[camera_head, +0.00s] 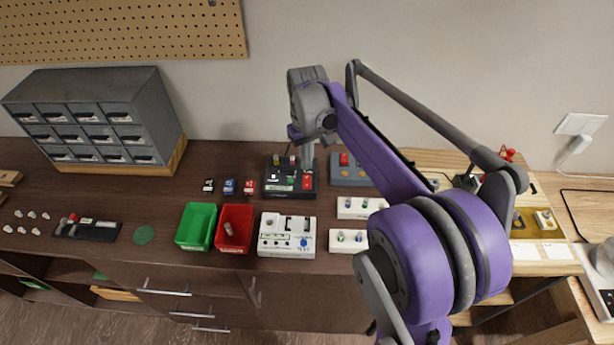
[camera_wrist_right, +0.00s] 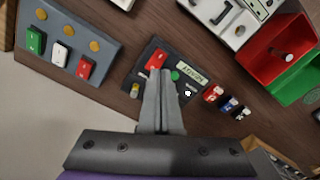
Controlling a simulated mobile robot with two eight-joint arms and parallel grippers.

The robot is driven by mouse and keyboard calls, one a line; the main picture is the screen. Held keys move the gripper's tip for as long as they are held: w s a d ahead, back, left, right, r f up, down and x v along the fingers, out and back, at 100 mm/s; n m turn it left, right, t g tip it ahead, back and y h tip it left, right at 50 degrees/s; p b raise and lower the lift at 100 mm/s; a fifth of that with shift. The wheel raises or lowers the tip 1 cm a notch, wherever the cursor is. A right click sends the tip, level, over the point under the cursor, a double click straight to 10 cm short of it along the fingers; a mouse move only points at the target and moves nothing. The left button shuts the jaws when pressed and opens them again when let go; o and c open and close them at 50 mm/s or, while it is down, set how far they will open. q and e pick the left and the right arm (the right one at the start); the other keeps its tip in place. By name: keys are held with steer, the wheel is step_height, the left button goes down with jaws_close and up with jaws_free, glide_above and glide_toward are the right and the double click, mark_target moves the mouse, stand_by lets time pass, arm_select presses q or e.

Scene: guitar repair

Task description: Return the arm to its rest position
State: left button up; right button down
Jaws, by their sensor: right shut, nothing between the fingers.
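My right arm (camera_head: 463,240) reaches in from the lower right and stretches over the table. Its gripper (camera_head: 307,158) points down at the black box (camera_head: 283,187) at the back of the table. In the right wrist view the fingers (camera_wrist_right: 163,76) are shut together with nothing between them. Their tips overlap the black box (camera_wrist_right: 152,92), which has a red button, a green button and a small label. I cannot tell whether the tips touch it. My left gripper is not in view.
A blue-grey box (camera_head: 350,180) with switches stands right of the black box, partly behind my arm. White boxes (camera_head: 287,251), a red bin (camera_head: 249,210) and a green bin (camera_head: 211,208) line the front. A grey drawer cabinet (camera_head: 168,120) stands at the back left.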

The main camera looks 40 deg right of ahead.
steer(key=shift+r, duration=0.1)
stand_by(0.4)
steer(key=s+a+f+t, duration=0.1)
steer(key=s+a+f, duration=0.1)
steer(key=s+a, duration=0.3)
steer(key=s+a+f+n+t, duration=0.1)
steer(key=s+a+f+t, duration=0.1)
steer(key=s+a, duration=0.4)
steer(key=s+a+f+n+t, duration=0.1)
steer(key=s+a+f+t, duration=0.1)
steer(key=s+a, duration=0.3)
steer(key=shift+s+a+f, duration=0.4)
steer(key=shift+a+f, duration=0.15)
steer(key=shift+f, duration=0.1)
